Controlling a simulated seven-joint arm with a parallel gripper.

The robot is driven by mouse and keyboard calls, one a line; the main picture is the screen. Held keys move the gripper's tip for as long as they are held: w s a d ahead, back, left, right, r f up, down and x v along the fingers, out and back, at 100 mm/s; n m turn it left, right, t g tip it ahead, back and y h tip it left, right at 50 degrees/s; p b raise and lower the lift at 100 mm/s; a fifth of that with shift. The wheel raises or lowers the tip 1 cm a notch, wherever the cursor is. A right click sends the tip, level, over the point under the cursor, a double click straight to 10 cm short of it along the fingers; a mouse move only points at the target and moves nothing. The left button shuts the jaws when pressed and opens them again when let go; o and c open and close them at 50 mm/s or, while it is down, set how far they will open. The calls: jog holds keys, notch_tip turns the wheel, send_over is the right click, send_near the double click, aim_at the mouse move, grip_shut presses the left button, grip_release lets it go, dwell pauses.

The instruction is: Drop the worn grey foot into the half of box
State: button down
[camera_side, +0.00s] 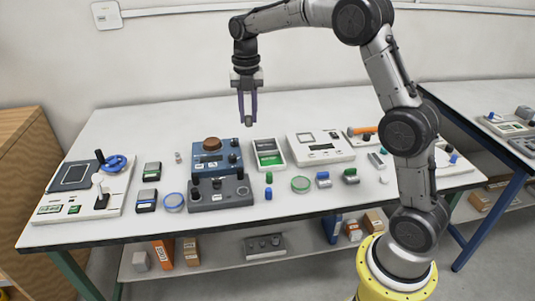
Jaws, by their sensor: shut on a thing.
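My gripper (248,117) hangs above the back middle of the white table, with its purple fingers pointing down. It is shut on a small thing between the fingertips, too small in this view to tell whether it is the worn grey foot. A shallow white-rimmed box (281,164) lies on the table, below and a little right of my gripper. Its inside shows a green area and a paler area, but the divider and contents are unclear. My gripper is well above the table and apart from the box.
A blue scale (203,164) with a brown round top and a dark grey device (209,203) stand left of the box. A white device (337,155) stands right. Small green and blue pieces lie in front. The table's back left is clear.

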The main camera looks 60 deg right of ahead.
jog(key=w+d+f, duration=0.5)
jog(key=w+d, duration=0.2)
jog(key=d, duration=0.4)
jog(key=shift+s+d+f+m, duration=0.1)
jog(key=shift+d+f+m, duration=0.25)
jog(key=shift+d+f, duration=1.6)
jog(key=shift+s+d+f+m, duration=0.1)
jog(key=shift+d+f+m, duration=0.55)
jog(key=shift+f, duration=2.25)
jog(key=shift+s+d+f+m, duration=0.1)
jog(key=shift+d+f, duration=1.5)
jog(key=shift+f, duration=0.85)
jog(key=c, duration=0.7)
grip_release()
jog(key=shift+o, duration=0.2)
notch_tip(320, 180, up, 14)
jog(key=shift+f, duration=0.1)
